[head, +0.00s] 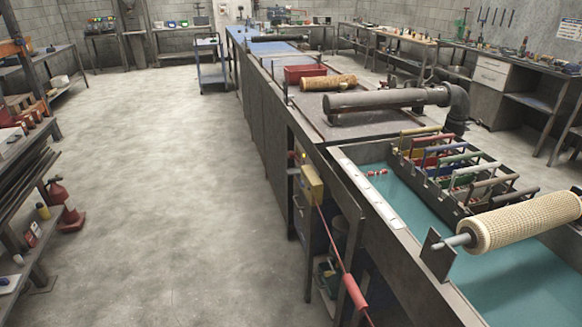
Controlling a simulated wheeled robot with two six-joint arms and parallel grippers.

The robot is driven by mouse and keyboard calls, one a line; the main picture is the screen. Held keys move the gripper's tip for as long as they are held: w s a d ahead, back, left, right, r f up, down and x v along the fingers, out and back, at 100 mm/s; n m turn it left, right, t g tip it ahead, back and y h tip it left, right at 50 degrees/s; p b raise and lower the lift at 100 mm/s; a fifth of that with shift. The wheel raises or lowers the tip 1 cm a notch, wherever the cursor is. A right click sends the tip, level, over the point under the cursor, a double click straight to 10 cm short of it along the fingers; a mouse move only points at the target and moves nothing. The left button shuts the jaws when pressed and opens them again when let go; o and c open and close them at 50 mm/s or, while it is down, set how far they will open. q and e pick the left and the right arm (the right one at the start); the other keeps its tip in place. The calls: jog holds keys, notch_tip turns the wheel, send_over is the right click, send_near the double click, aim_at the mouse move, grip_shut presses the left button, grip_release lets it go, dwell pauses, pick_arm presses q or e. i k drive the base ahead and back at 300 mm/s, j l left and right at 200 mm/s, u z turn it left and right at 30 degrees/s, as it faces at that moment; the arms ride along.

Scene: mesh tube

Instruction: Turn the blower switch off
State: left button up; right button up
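A yellow box (312,186) is fixed to the left side of the long bench, with a small yellow and red part (302,156) just above it. It looks like a switch box, but I cannot read any label or tell its switch position. A thin red line runs from it down to a red cylindrical grip (355,291) near the bottom of the view. The grey pipe (385,100) with an elbow lies on the bench top. Neither of my grippers shows in the head view.
A beige mesh tube (525,222) on a rod lies over the teal-floored tank (400,192). A rack of coloured handles (455,165) stands behind it. Another mesh tube (327,82) lies near a red bin (305,73). The concrete floor (170,190) left of the bench is clear.

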aim_at(291, 155)
jog(key=i+z, duration=0.3)
jog(key=i+j+z, duration=0.2)
jog(key=z, duration=0.2)
jog(key=i+j+z, duration=0.15)
jog(key=j+z, duration=0.3)
jog(key=i+j+z, duration=0.1)
jog(key=j+z, duration=0.3)
jog(key=l, duration=0.1)
